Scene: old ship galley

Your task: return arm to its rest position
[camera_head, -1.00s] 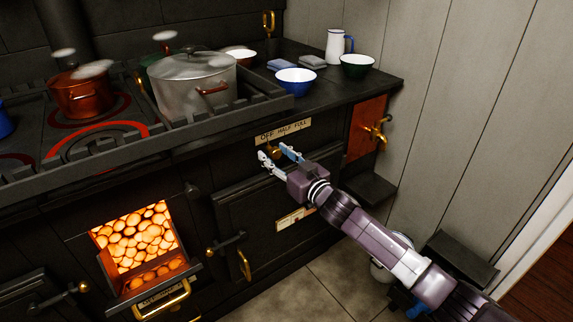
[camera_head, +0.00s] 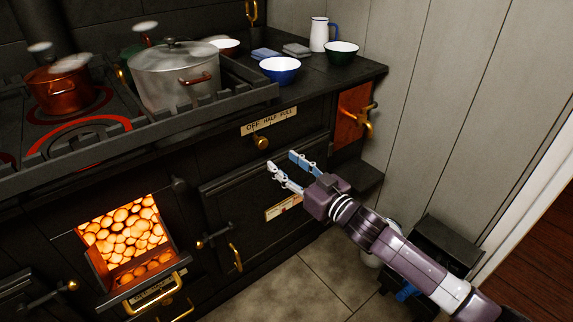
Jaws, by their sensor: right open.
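My right gripper (camera_head: 281,166) is open and empty in the head view. It is in front of the black stove, below and to the right of a brass knob (camera_head: 261,142), with a visible gap between them. The knob sits under a label plate (camera_head: 269,121) reading OFF, HALF, FULL. My right arm reaches in from the lower right. My left gripper is not in view.
The open firebox (camera_head: 125,232) glows at lower left, its door lowered. A big steel pot (camera_head: 170,80) stands on the stove behind a rail. A blue bowl (camera_head: 280,70) is on the right-hand top. A brass tap (camera_head: 366,118) projects near the wall. Floor (camera_head: 325,268) is clear at bottom centre.

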